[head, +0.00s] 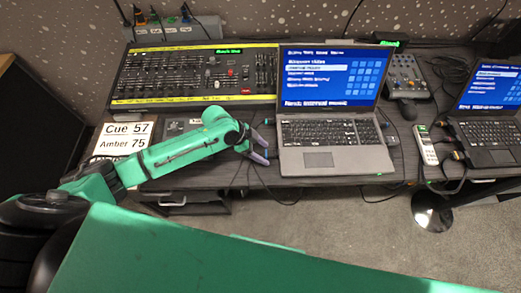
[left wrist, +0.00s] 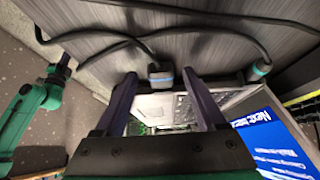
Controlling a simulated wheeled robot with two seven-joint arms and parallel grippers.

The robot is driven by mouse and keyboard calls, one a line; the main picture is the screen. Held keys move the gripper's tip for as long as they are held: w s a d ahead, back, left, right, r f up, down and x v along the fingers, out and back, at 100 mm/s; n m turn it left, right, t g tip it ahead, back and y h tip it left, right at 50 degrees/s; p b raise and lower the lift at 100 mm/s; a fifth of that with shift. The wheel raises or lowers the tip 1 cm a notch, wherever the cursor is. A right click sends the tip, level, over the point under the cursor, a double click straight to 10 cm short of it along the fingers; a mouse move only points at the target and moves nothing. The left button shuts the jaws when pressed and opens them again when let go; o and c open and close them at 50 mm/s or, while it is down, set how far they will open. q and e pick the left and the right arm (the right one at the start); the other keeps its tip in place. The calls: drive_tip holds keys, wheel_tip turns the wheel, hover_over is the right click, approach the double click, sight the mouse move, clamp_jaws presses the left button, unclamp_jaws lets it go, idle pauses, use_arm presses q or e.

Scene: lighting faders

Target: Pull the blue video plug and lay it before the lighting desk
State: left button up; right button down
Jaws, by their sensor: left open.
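The blue-banded plug (left wrist: 161,77) sits at the laptop's (head: 319,160) left side edge, its dark cable running off over the desk top. My left gripper (head: 263,149) is open beside that edge. In the left wrist view its two fingertips (left wrist: 160,82) stand on either side of the plug, with gaps showing. In the head view I cannot make out the plug at the gripper. A second plug with a teal band (left wrist: 260,70) is farther along the same edge. The lighting desk (head: 150,77) stands behind my left arm. My right gripper (left wrist: 60,66) shows small at the left wrist view's left.
A cue card (head: 123,139) lies left of my left arm. A mixer (head: 406,75), a white handset (head: 425,146) and another laptop (head: 490,130) stand to the right. Loose cables hang over the front edge. The strip before the lighting desk is narrow and partly covered by my arm.

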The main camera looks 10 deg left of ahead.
use_arm(q)
drive_tip(key=shift+w, duration=0.1)
clamp_jaws()
drive_tip(key=shift+a, duration=0.15)
drive_tip(key=shift+s+a+p, duration=0.15)
drive_tip(key=shift+s+a, duration=0.05)
drive_tip(key=shift+a, duration=0.5)
drive_tip(key=shift+s+a+p, duration=0.2)
drive_tip(key=shift+a, duration=0.55)
drive_tip(key=shift+s+a+p, duration=0.15)
drive_tip(key=shift+s+a, duration=0.05)
drive_tip(key=shift+a, duration=0.5)
